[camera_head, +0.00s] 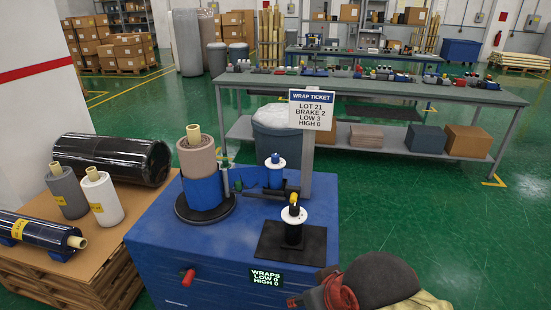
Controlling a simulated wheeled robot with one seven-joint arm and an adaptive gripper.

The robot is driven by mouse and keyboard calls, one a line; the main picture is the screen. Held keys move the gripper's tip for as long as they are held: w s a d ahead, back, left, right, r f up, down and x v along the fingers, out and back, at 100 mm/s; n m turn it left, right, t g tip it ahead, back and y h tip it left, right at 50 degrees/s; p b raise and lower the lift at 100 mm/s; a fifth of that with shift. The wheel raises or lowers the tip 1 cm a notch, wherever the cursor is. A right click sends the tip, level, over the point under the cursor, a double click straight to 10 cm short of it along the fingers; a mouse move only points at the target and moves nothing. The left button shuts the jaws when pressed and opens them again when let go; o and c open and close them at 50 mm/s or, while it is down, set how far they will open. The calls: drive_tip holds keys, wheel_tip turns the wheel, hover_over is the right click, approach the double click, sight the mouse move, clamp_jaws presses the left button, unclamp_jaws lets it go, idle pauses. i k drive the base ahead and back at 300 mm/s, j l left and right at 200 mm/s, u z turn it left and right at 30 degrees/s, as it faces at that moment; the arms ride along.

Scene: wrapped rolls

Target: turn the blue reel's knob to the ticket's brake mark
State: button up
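The blue reel (275,178) stands at the back of the blue machine top, with a white disc (275,163) and a small blue knob (276,157) on top. The knob's brake marks are too small to read. The wrap ticket (312,109) on a post behind reads LOT 21, BRAKE 2, LOW 3, HIGH 0. A dark and red part (330,292), which looks like my gripper, is at the bottom edge beside a dark rounded shape. It is well in front of the blue reel and apart from it. Its fingers cannot be made out.
A brown and blue wrapped roll (202,180) stands left on a round turntable. The panel (266,278) shows WRAPS LOW 0, HIGH 0, near a red handle (188,277).

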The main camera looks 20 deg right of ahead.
sight(274, 157)
drive_tip(key=i+z, duration=0.3)
drive_tip(key=z, duration=0.15)
drive_tip(key=i+j+z, duration=0.2)
drive_tip(key=z, duration=0.25)
